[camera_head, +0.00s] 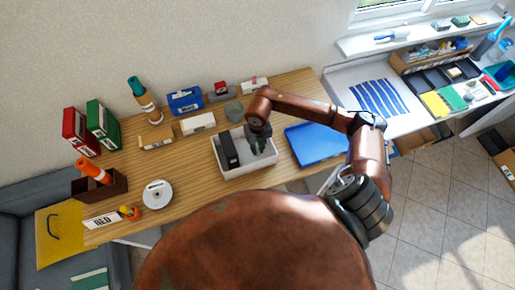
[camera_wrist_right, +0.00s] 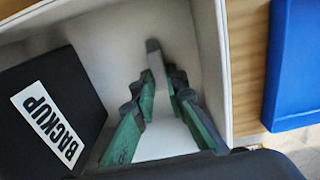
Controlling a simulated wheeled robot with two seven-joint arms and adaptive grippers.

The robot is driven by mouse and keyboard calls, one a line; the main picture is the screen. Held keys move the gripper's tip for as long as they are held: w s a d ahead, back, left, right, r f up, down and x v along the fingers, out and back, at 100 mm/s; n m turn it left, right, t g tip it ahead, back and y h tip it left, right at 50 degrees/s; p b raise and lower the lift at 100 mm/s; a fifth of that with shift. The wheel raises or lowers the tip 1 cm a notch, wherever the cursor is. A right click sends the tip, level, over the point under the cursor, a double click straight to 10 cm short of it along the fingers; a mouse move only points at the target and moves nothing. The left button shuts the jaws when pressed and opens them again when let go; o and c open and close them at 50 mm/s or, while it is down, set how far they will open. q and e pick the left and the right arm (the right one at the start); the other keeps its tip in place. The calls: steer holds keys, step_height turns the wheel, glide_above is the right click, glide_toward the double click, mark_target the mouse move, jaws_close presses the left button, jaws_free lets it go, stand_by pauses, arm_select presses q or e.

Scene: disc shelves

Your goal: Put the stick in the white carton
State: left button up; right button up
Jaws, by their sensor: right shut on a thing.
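The white carton (camera_head: 262,172) stands on the wooden table in the head view; its pale inside wall (camera_wrist_right: 212,60) fills much of the right wrist view. My right gripper (camera_head: 259,146) reaches down into the carton's opening, at its right part. In the wrist view its green-sided fingers (camera_wrist_right: 163,82) are shut on a small grey stick (camera_wrist_right: 154,58). The stick is inside the carton's outline; I cannot tell whether it touches the floor. In the head view the arm hides the stick. My left gripper is not in view.
A black box labelled BACKUP (camera_wrist_right: 45,115) stands in the carton's left part. A blue folder (camera_head: 316,143) lies right of the carton. A white disc spindle (camera_head: 157,194) and a dark bin with an orange item (camera_head: 98,187) stand to the left.

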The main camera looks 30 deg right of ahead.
mark_target(258, 151)
steer(key=shift+f, duration=0.1)
steer(key=shift+f, duration=0.15)
steer(key=o, duration=0.7)
steer(key=shift+o, duration=0.2)
step_height(258, 151, up, 12)
steer(key=shift+r, duration=0.2)
